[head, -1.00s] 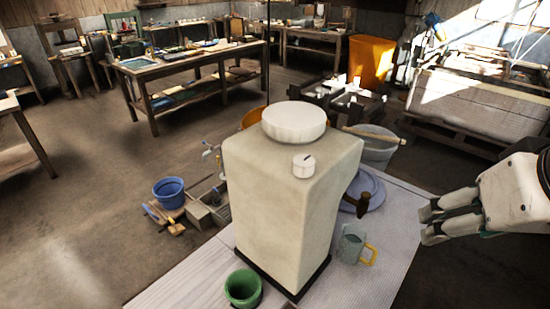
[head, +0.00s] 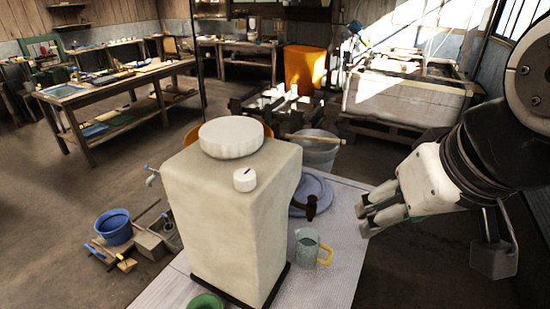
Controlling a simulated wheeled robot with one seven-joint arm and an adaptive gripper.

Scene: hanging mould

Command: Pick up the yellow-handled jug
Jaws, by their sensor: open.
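The jug (head: 306,247) is a clear, greyish vessel with a yellow handle on its right side. It stands upright on the light grey table (head: 341,220), just right of the tall beige container. My gripper (head: 364,217) is in the air to the right of the jug and higher in the picture. Its fingers point left and are apart from the jug. It is open, with nothing seen between its fingers.
The tall beige container (head: 235,215) with a white lid stands close left of the jug. A dark brown tap (head: 311,206) sticks out above the jug, before a blue round lid (head: 318,187). A green pot (head: 206,302) stands at the front. Bare floor lies right of the table.

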